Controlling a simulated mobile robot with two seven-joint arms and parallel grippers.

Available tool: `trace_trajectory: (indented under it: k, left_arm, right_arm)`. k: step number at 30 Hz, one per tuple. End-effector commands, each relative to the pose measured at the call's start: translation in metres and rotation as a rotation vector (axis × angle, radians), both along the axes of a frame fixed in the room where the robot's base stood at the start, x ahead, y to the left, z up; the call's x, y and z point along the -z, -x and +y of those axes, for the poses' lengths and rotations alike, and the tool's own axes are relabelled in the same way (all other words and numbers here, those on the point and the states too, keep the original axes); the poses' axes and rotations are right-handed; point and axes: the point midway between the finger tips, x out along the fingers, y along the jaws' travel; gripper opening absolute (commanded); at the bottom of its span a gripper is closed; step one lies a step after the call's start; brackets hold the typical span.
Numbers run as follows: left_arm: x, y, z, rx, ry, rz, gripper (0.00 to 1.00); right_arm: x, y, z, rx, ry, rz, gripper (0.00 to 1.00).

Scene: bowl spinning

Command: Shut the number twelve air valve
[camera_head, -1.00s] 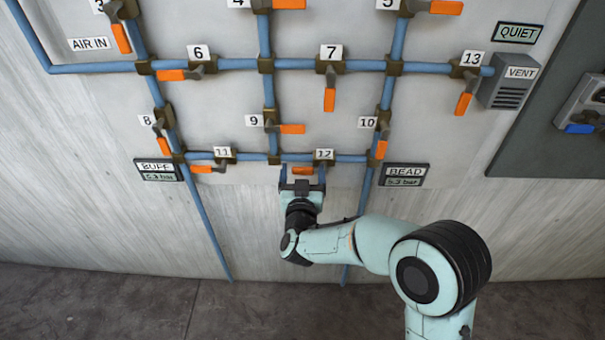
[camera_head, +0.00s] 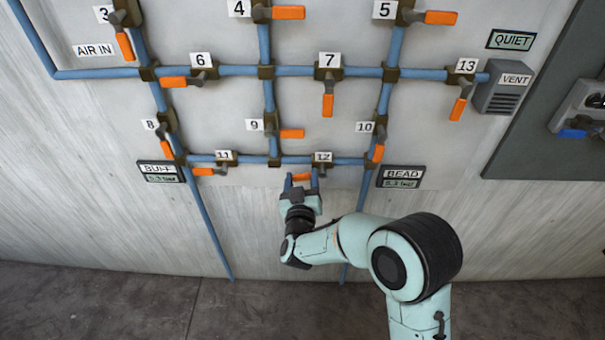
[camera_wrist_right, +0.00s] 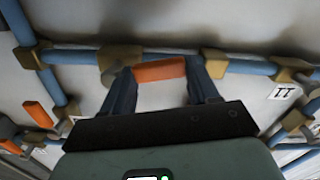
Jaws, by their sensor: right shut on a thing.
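Valve 12, with its number plate (camera_head: 322,157), sits on the lowest horizontal blue pipe. Its orange handle (camera_head: 302,177) points left, roughly along that pipe. My right gripper (camera_head: 302,178) reaches up from below and is shut on the handle, with one blue finger at each end. In the right wrist view, the picture is turned over. The orange handle (camera_wrist_right: 159,71) lies between the dark blue fingers of my right gripper (camera_wrist_right: 160,80), and the brass valve body (camera_wrist_right: 118,62) is beyond the left finger. My left gripper is not in view.
Valve 11 (camera_head: 224,157) is to the left on the same pipe, and valve 10 (camera_head: 378,140) is above right. The BEAD gauge (camera_head: 401,177) and BUFF gauge (camera_head: 160,172) flank the lower pipes. The wall below the panel is clear apart from two vertical pipes.

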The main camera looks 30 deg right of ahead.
Motion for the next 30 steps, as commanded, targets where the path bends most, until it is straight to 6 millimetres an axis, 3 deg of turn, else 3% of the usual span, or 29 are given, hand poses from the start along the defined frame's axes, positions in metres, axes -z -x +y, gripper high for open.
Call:
trace_trajectory:
  k: [6, 30]
  left_arm:
    - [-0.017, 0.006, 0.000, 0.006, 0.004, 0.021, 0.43]
    - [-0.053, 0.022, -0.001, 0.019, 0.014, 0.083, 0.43]
  right_arm:
    - [0.009, 0.002, -0.002, -0.002, 0.177, 0.110, 0.05]
    - [0.040, 0.016, -0.024, -0.004, 0.821, 0.506, 0.05]
